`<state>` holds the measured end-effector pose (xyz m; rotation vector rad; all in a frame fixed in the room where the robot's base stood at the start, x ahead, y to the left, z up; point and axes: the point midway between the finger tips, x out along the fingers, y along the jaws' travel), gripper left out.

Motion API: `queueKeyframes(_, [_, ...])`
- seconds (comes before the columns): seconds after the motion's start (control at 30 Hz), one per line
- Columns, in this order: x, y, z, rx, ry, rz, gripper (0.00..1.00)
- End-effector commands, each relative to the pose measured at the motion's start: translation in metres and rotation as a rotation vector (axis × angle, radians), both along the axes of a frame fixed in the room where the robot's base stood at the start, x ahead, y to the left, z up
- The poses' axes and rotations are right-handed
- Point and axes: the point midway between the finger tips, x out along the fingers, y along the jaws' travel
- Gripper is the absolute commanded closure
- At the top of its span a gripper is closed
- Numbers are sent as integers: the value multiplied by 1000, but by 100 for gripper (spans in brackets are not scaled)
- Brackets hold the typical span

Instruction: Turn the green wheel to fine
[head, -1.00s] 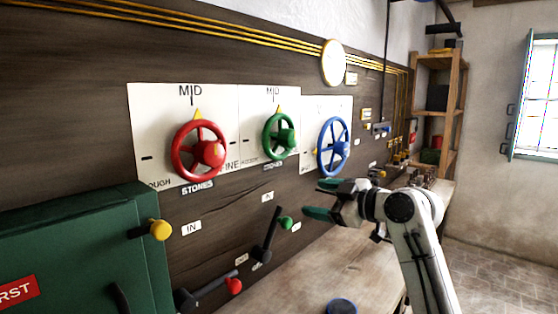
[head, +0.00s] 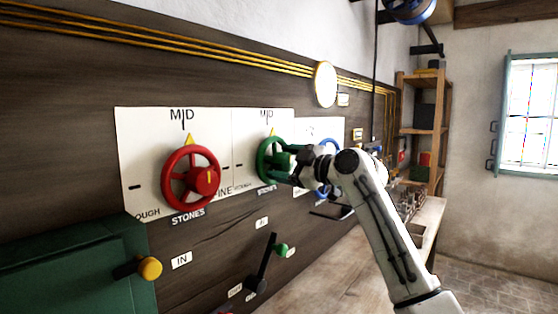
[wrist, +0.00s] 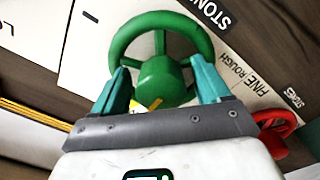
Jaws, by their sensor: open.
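The green wheel (head: 263,158) is mounted on a white panel on the dark board, between the red and blue wheels. Its yellow pointer (head: 271,132) is up at the MID mark. My gripper (head: 286,164) is at the wheel's right side and hides part of it. In the wrist view the green wheel (wrist: 122,42) is upside down in front of the jaws. The teal fingers of my gripper (wrist: 161,70) are open, one on each side of the green hub (wrist: 163,78). I cannot tell whether they touch it. The green wheel's FINE label is hidden in the head view.
The red wheel (head: 178,187) is to the left, and the blue wheel (head: 334,145) is partly behind my arm. A green-knobbed lever (head: 266,262) is below. A green cabinet (head: 70,262) with a yellow knob stands lower left. The bench (head: 340,265) below is mostly clear.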

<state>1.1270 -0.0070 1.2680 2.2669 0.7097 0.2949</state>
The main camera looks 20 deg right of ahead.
Motion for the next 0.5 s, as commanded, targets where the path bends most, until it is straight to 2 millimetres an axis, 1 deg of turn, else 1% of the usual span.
queueKeyframes(0.1, [9, 7, 1, 0, 1, 1, 24])
queueKeyframes(0.2, [13, 9, 0, 0, 1, 1, 24])
queueKeyframes(0.5, [14, 10, -1, 0, 1, 1, 24])
